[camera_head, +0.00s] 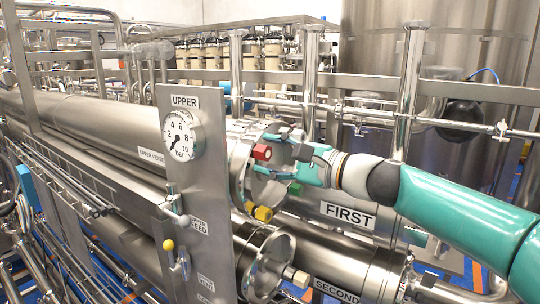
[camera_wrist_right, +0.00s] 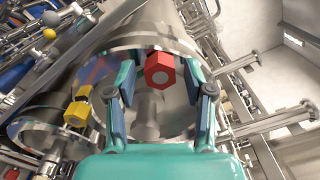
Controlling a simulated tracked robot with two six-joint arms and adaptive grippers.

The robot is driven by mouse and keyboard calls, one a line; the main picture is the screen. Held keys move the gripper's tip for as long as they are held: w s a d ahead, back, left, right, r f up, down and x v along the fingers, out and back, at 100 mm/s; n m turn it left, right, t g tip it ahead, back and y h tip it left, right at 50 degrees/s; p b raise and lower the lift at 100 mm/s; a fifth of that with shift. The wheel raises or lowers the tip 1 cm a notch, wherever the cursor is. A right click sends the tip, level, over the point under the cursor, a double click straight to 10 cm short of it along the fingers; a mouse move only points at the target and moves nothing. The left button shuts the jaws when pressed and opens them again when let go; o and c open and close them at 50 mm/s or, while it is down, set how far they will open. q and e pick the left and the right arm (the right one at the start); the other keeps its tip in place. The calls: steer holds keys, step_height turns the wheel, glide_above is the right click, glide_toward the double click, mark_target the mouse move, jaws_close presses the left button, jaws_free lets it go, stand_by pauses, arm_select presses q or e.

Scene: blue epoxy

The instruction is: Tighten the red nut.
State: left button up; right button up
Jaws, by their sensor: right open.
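The red nut (camera_head: 262,152) is a hex nut near the end of the upper steel vessel (camera_head: 240,160). It also shows in the right wrist view (camera_wrist_right: 159,70), ahead of the fingers and roughly centred between them. My right gripper (camera_head: 283,160) is open, its teal fingers with dark blue pads spread on either side of the nut's line. In the wrist view (camera_wrist_right: 160,95) there are gaps between the fingers and the nut, and I see no contact. My left gripper is not in view.
A yellow nut (camera_head: 263,214) sits below the red one. A lower vessel end with a round rim (camera_head: 268,262) stands below. A gauge panel (camera_head: 190,180) labelled UPPER is to the left. Horizontal steel rails (camera_head: 450,90) run behind my right arm.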

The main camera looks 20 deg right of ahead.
steer(key=shift+s, duration=0.1)
steer(key=b+v, duration=0.2)
steer(key=v, duration=0.4)
